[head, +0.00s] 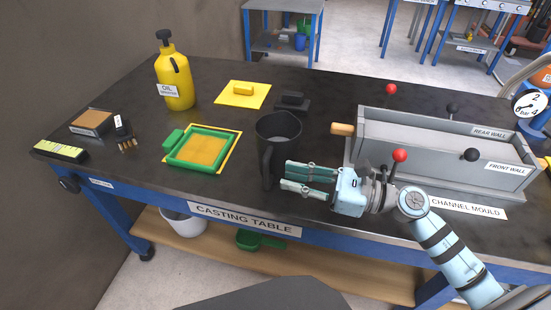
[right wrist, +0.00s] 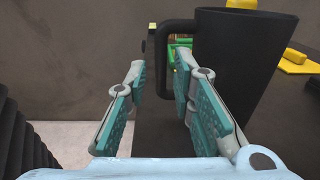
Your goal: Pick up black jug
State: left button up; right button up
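The black jug (head: 278,132) stands upright on the casting table near its front edge, with its handle (head: 267,168) facing the front. My right gripper (head: 287,175) is open just right of the handle, its fingers pointing left. In the right wrist view the jug (right wrist: 240,65) fills the right side. Its handle (right wrist: 161,60) appears in line with the gap between the open fingers (right wrist: 160,82); I cannot tell whether the fingertips touch it. My left gripper is not in view.
The channel mould (head: 440,150) stands right of the jug. A green frame (head: 170,160) lies to the left, with a yellow oil bottle (head: 177,82) behind it. A black block (head: 292,102) and a yellow plate (head: 242,95) lie behind the jug.

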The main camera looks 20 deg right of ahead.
aim_at(266, 187)
jog(key=x, duration=0.6)
jog(key=shift+w+a+f, duration=0.2)
jog(key=shift+w+a, duration=0.1)
jog(key=shift+s+d, duration=0.1)
grip_shut()
jog(key=shift+r, duration=0.1)
